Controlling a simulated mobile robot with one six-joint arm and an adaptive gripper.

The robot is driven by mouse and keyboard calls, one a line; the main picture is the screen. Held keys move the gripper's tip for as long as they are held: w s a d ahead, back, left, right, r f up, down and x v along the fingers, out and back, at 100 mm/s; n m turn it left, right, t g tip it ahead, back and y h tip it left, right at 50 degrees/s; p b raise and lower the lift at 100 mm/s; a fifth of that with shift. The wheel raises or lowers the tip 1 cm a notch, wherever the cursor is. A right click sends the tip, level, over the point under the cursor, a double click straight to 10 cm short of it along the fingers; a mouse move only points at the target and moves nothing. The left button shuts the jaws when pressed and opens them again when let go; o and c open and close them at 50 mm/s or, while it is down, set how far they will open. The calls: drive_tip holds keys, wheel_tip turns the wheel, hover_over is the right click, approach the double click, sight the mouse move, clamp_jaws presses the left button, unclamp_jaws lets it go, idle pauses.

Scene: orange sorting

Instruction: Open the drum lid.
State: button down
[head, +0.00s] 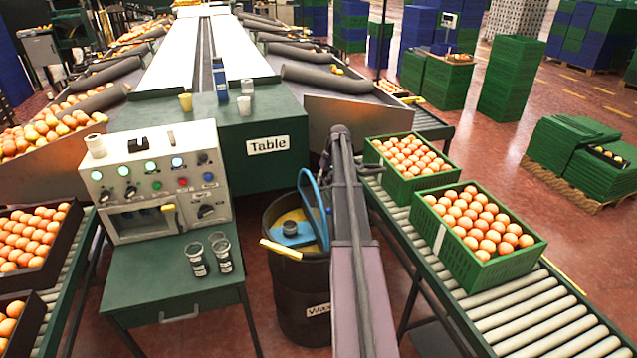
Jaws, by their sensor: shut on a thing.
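The drum (302,312) is a dark barrel labelled as wax, standing on the floor right of the small green table. Its top is partly uncovered, with yellow inside and a blue piece (290,228) there. The blue drum lid (316,205) is tipped up steeply at the drum's right side, seen nearly edge-on as a curved rim. My gripper (326,165) is mostly hidden by my arm, at the lid's upper edge, and is shut on it. A yellow bar (280,249) lies across the drum's front left rim.
Green crates (478,277) of oranges sit on the roller conveyor (525,320) to the right. The large green table (268,175) is behind.

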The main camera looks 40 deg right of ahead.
drive_tip(key=shift+w+d, duration=0.15)
drive_tip(key=shift+w, duration=0.1)
drive_tip(key=c, duration=0.6)
unclamp_jaws()
